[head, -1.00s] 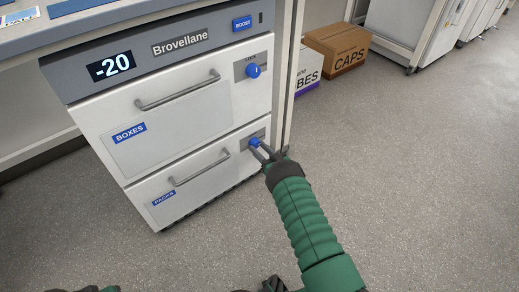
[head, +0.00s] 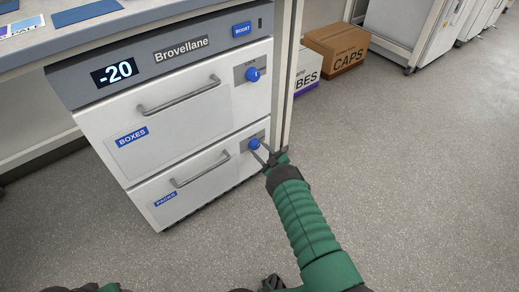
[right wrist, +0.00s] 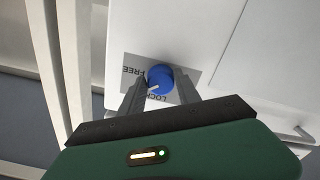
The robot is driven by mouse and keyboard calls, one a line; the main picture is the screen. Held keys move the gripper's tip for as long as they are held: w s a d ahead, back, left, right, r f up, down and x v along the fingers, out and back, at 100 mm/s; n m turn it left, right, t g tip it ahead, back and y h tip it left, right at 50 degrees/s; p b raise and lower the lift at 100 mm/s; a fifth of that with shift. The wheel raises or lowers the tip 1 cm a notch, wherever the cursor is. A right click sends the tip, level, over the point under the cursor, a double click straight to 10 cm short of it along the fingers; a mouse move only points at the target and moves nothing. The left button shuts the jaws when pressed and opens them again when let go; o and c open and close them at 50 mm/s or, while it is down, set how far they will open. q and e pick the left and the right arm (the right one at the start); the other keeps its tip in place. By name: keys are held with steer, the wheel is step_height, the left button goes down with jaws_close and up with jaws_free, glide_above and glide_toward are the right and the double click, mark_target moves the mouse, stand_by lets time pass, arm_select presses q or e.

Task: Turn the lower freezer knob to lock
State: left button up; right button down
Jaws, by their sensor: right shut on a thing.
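The lower freezer knob (head: 254,144) is a round blue dial on a grey plate at the right end of the lower drawer (head: 205,178). In the right wrist view the knob (right wrist: 160,80) has a white pointer slanting down-left, toward the side of the LOCK label; FREE is printed at the left. My right gripper (head: 260,153) reaches it from the front right, with its two fingers on either side, shut on the knob. The fingers also show in the wrist view (right wrist: 160,88).
The upper drawer (head: 185,100) has its own blue knob (head: 252,74) above. Both drawers look closed and have bar handles. A brown CAPS box (head: 337,50) and a white box (head: 307,68) stand on the floor behind. The floor at the right is open.

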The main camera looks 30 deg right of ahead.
steer(key=shift+n+p, duration=0.65)
steer(key=shift+n, duration=4.45)
steer(key=c, duration=1)
jaws_free()
steer(key=shift+o, duration=0.7)
steer(key=shift+r, duration=0.1)
